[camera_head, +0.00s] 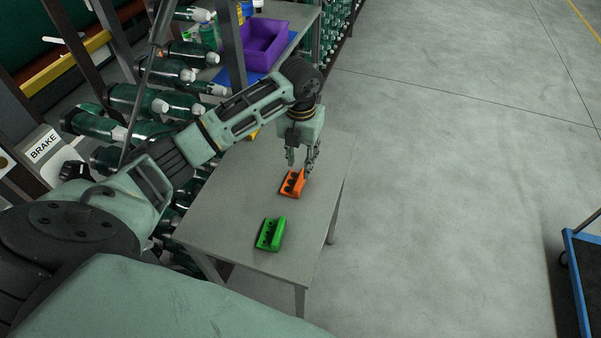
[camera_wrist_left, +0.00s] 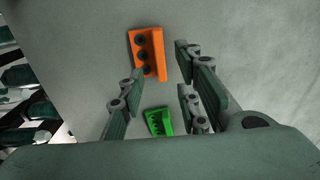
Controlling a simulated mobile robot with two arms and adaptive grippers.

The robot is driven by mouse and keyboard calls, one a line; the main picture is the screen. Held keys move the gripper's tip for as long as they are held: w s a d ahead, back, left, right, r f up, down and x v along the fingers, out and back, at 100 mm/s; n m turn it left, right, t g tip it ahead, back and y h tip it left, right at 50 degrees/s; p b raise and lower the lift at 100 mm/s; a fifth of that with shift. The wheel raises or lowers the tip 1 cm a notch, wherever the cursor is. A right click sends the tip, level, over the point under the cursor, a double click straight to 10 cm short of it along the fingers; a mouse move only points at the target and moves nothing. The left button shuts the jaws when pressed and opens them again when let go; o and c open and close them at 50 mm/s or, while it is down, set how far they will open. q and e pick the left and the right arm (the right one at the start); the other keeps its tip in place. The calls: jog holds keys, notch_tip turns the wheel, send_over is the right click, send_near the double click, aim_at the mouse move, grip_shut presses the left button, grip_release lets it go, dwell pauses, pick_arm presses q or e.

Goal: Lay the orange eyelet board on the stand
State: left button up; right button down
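The orange eyelet board (camera_head: 293,184), an angled piece with a row of dark round eyelets, lies on the grey table (camera_head: 225,210). It also shows in the left wrist view (camera_wrist_left: 158,52), beyond the fingertips. My left gripper (camera_head: 301,160) points down just above and behind the orange board. Its fingers are spread with nothing between them in the left wrist view (camera_wrist_left: 160,80). A similar green piece (camera_head: 270,233) lies nearer on the same table. I cannot tell which thing is the stand. My right gripper is not in view.
A purple bin (camera_head: 265,42) sits on a blue surface behind the table. A blue-edged cart (camera_head: 583,262) is at the far right. The floor right of the table is clear.

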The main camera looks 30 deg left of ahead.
pick_arm(q)
jog(key=shift+r, duration=2.3)
jog(key=shift+s+f, duration=0.1)
